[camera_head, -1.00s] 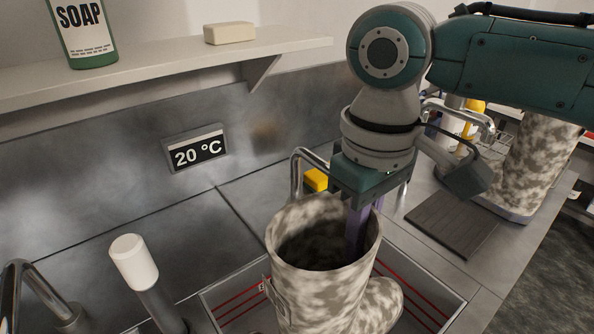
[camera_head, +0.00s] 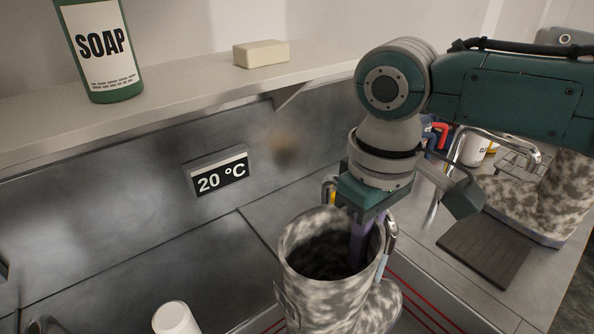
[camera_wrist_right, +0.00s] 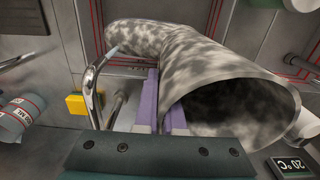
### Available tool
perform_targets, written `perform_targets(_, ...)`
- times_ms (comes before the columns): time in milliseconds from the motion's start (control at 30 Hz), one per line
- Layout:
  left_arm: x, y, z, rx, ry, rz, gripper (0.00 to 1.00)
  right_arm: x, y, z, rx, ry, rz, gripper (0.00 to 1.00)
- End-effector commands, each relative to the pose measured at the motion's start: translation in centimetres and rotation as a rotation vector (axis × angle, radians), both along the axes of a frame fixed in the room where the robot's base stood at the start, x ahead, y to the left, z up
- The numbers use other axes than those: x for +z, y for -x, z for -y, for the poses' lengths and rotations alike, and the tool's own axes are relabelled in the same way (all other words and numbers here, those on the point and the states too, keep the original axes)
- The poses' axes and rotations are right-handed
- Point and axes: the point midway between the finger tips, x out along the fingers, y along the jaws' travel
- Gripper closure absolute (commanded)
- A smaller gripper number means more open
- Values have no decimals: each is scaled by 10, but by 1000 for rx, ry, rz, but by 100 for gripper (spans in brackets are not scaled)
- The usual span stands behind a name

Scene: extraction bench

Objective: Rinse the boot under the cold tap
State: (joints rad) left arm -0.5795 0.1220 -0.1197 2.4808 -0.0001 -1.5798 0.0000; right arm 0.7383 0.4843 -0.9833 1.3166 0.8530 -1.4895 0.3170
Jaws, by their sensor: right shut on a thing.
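The boot (camera_head: 335,293), mottled cream and grey-brown, is held upright with its dark opening facing up, its foot toward the right. My right gripper (camera_head: 361,240) is shut on its shaft wall, one purple finger inside the opening; the purple fingers (camera_wrist_right: 160,105) also show in the right wrist view, against the boot (camera_wrist_right: 195,55). A chrome tap (camera_head: 391,236) shows close beside the boot's shaft, partly hidden by the gripper. In the right wrist view, the tap (camera_wrist_right: 93,88) arches toward the boot's foot, with a pale tip at its end. I cannot tell whether water runs. My left gripper is out of view.
A basin (camera_head: 440,308) with red lines lies below the boot. A 20 °C sign (camera_head: 218,173) is on the back wall. A shelf (camera_head: 190,98) holds soap.

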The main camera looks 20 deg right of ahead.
Motion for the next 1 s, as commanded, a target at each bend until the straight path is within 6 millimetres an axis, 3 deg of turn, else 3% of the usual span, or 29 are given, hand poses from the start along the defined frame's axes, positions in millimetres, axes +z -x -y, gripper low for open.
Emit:
perform_targets(633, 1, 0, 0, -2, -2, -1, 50, 1, -1, 1, 0, -1, 3, 100)
perform_targets(1000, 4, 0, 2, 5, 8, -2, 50, 1, -4, 11, 0, -1, 3, 100)
